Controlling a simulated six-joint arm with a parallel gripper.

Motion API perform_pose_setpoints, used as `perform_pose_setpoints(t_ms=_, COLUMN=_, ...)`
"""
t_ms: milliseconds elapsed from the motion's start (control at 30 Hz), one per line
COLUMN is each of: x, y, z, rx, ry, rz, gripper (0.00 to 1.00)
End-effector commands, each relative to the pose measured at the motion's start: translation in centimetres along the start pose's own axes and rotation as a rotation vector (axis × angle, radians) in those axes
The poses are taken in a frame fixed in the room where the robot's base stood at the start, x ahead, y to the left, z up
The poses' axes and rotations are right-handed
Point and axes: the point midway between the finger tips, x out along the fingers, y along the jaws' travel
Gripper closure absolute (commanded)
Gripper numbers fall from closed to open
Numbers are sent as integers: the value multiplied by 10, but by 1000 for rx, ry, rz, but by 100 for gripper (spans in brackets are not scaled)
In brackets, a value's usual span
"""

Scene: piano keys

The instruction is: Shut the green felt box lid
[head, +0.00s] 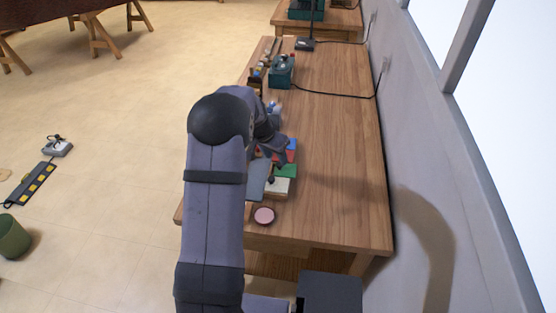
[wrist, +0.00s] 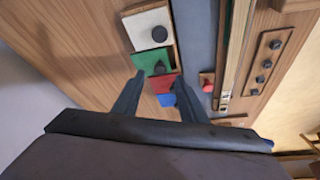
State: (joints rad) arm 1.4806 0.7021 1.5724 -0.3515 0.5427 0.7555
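A green piece (wrist: 146,60), likely the felt box lid, lies between a white block and a red one in the wrist view. A dark knob (wrist: 158,69) shows at its edge. The green piece also shows in the head view (head: 287,170), just past the end of my arm. I cannot tell how far the lid stands open. My gripper (wrist: 159,78) is open, its two dark fingers apart, with the knob and the red block (wrist: 163,83) seen between their tips. I see nothing held. Whether the fingers touch anything is unclear. In the head view my arm hides much of this area.
A white block (wrist: 147,27) with a dark knob and a blue block (wrist: 166,100) flank the row. A grey strip (wrist: 195,40) runs beside it. The table's right side (head: 345,150) is clear.

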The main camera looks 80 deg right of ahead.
Motion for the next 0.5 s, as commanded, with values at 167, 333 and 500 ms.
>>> perform_pose_setpoints(t_ms=167, x=21, y=0, z=0, rx=-1, ry=-3, rz=1, gripper=62)
perform_pose_setpoints(t_ms=333, x=37, y=0, z=0, rx=0, ry=-2, rz=0, gripper=62)
perform_pose_setpoints(t_ms=500, x=46, y=0, z=0, rx=0, ry=-1, rz=-1, gripper=62)
